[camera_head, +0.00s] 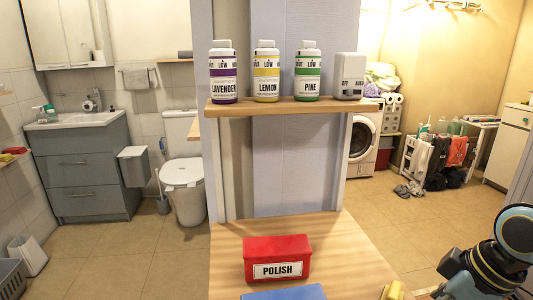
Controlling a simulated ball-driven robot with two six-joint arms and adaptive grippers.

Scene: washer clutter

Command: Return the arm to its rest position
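Part of my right arm (492,258) shows at the lower right, dark with a blue ring, beside the right edge of the wooden table (345,250). Its gripper is not visible in this view. My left arm and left gripper are not in view. No arm part touches the objects on the table or shelf.
On the table are a red box labelled POLISH (277,258), a blue item (284,293) and a yellow item (393,290), both cut off below.

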